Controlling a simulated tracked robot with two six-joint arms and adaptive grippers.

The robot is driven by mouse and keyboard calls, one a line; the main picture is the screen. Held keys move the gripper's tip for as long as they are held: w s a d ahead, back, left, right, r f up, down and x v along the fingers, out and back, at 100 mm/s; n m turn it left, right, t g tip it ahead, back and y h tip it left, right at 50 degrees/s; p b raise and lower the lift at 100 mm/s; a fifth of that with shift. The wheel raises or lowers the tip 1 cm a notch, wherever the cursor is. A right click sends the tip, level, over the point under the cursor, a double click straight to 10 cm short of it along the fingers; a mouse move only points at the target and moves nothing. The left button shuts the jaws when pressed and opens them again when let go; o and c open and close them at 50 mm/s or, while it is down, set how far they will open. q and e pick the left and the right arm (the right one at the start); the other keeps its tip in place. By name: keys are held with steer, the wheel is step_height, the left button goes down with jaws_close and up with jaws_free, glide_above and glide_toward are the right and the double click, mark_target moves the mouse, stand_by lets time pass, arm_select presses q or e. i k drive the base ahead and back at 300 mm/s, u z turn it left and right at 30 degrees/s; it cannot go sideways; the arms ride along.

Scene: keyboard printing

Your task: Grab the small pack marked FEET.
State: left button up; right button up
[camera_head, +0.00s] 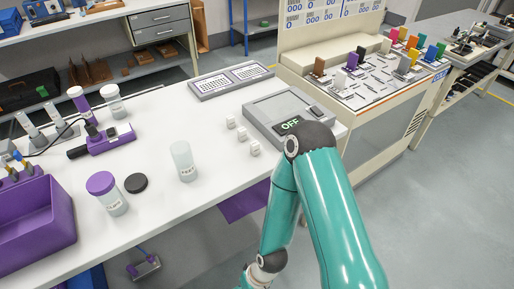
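I cannot make out any pack marked FEET. Three small white blocks with dark marks stand in a slanting row on the white table (160,225): a far one (230,122), a middle one (242,134) and a near one (255,149). Their marks are too small to read. They are just left of a grey device (278,112) with a display reading OFF. A teal arm of mine bends at the lower right, its elbow close to the device's front edge; its gripper is out of the picture. My other gripper is not in view either.
A clear jar (184,162), a purple-lidded jar (112,197), a black lid (136,183) and a purple bin (38,232) stand on the table. A grey keypad panel (230,80) lies behind the blocks. A second bench (365,107) is at right. The table's front middle is clear.

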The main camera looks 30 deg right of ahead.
mark_target(255, 146)
steer(key=z, duration=1.3)
steer(key=i, duration=0.15)
steer(key=u, duration=2.95)
steer(key=k, duration=1.35)
steer(key=z, duration=1.2)
steer(key=i, duration=1)
